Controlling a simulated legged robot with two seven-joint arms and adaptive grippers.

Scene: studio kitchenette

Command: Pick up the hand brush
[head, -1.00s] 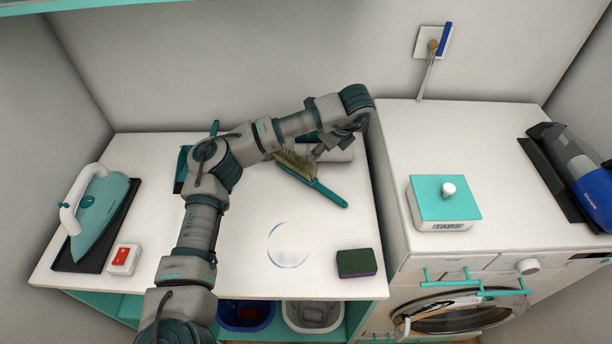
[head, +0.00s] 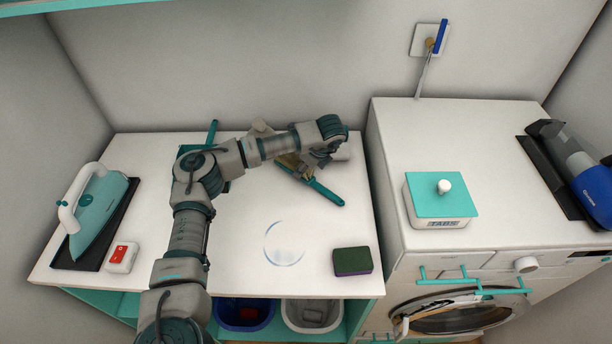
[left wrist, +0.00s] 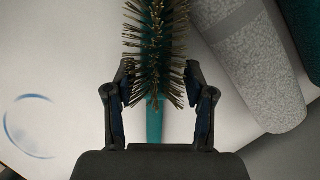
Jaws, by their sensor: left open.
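The hand brush has a teal handle (head: 325,191) that points toward the front right of the white counter. Its bristle part is mostly hidden by my left arm and gripper in the head view. In the left wrist view the brush's bristles (left wrist: 155,45) stand at top centre, with a teal strip of the brush running down between my fingers. My left gripper (left wrist: 160,88) is open, one finger on each side of the brush. It also shows in the head view (head: 312,165) over the bristle end. I cannot tell if the fingers touch the brush. My right gripper is not in view.
A teal iron (head: 100,215) and a red switch box (head: 122,257) are at left. A sponge (head: 353,261) lies at the front right. The washing machine (head: 400,160) rises to the right.

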